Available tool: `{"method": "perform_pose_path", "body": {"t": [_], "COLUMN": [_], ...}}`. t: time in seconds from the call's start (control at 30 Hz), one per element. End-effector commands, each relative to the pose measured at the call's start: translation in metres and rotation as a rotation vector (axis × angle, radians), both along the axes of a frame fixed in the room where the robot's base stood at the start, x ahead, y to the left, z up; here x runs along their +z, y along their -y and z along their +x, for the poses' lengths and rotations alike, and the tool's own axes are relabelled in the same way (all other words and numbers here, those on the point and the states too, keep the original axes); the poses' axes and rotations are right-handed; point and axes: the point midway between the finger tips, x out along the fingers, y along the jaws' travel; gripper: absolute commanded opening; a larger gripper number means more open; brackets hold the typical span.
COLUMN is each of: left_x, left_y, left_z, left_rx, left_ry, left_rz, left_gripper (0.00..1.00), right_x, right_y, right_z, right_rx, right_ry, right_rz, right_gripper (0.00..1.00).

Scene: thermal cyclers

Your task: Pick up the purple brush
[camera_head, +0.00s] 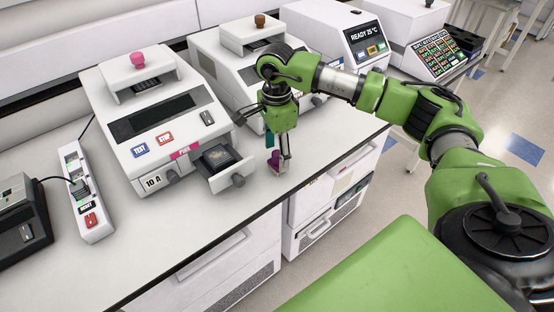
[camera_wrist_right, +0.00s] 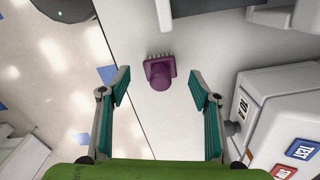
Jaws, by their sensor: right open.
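The purple brush (camera_wrist_right: 159,75) stands on the white bench top, with a round knob handle and a square base edged with pale bristles. In the right wrist view it lies between and beyond the two fingers of my right gripper (camera_wrist_right: 160,100), which is open and empty. In the head view the brush (camera_head: 273,161) is partly hidden behind the fingers of my right gripper (camera_head: 279,158), close to the bench's front edge. The fingers point down around the brush; I cannot tell whether they touch it. My left gripper is not in view.
A thermal cycler (camera_head: 160,122) with a pink knob has its small drawer (camera_head: 222,167) pulled out just left of the brush. Another cycler (camera_head: 225,55) stands behind my right arm. A power strip (camera_head: 88,190) lies at left. The bench front edge is close by.

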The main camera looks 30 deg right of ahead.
Motion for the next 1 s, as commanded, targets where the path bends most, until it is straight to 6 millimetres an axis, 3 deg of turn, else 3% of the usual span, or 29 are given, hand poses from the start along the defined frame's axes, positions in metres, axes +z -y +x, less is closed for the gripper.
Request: {"method": "perform_pose_path", "body": {"t": [0.03,0.2,0.47,0.67,1.0], "left_x": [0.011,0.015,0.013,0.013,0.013], "left_y": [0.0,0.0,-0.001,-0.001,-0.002], "left_z": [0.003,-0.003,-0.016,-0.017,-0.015], "left_rx": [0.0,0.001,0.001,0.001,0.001], "left_ry": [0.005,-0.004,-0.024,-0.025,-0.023], "left_rz": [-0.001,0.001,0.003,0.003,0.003], "left_gripper": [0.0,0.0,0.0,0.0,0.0], "right_x": [-0.004,-0.026,-0.031,-0.031,-0.03], "right_y": [-0.002,-0.002,-0.002,-0.002,-0.002], "right_z": [-0.001,0.001,0.001,0.001,0.001], "right_rx": [0.0,0.0,0.0,0.0,0.0], "right_ry": [-0.006,-0.002,-0.001,0.0,0.0], "right_rz": [0.001,0.001,0.001,0.001,0.001], "right_gripper": [0.57,0.57,0.57,0.13,0.13]}}
